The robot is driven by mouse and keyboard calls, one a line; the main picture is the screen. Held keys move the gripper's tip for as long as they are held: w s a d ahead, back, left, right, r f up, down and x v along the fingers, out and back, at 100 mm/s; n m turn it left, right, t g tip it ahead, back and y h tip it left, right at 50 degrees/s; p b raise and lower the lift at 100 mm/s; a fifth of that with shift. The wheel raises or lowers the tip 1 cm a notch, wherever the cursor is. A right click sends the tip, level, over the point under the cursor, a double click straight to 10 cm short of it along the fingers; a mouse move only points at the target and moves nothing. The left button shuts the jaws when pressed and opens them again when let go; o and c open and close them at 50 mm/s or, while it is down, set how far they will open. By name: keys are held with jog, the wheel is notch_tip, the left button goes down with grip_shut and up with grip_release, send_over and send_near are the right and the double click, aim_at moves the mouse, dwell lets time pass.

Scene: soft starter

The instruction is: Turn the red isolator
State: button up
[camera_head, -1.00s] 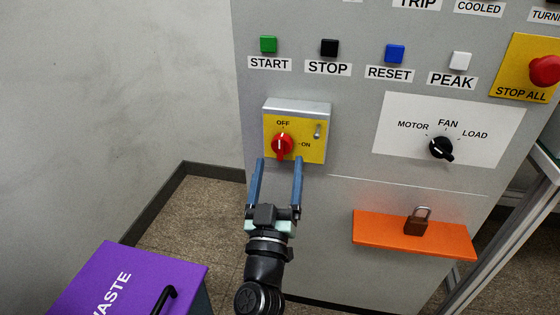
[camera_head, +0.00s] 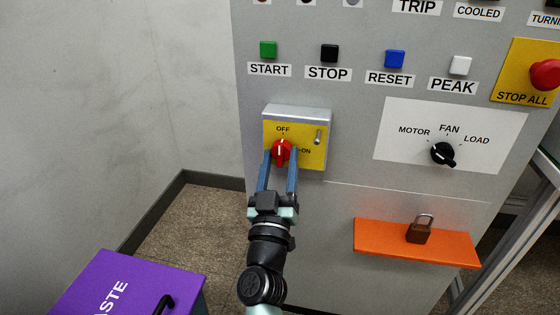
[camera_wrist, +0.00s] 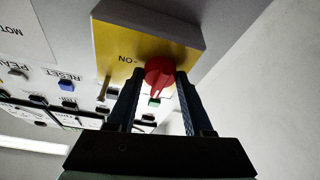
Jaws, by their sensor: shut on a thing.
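The red isolator (camera_head: 281,150) is a round red knob on a yellow plate (camera_head: 312,134) marked OFF above and ON to the right. Its white mark points up, about toward OFF. My gripper (camera_head: 280,153) has its two blue fingers on either side of the knob and is shut on it. In the wrist view the red knob (camera_wrist: 160,74) sits between the fingertips (camera_wrist: 160,78), and the ON label shows beside it.
A small metal toggle (camera_head: 318,136) sits on the same plate, right of the knob. A black FAN selector (camera_head: 443,153) is farther right. An orange shelf (camera_head: 385,239) with a brown padlock (camera_head: 420,231) juts out at lower right. A purple waste bin (camera_head: 150,276) stands at lower left.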

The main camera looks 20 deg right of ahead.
grip_shut()
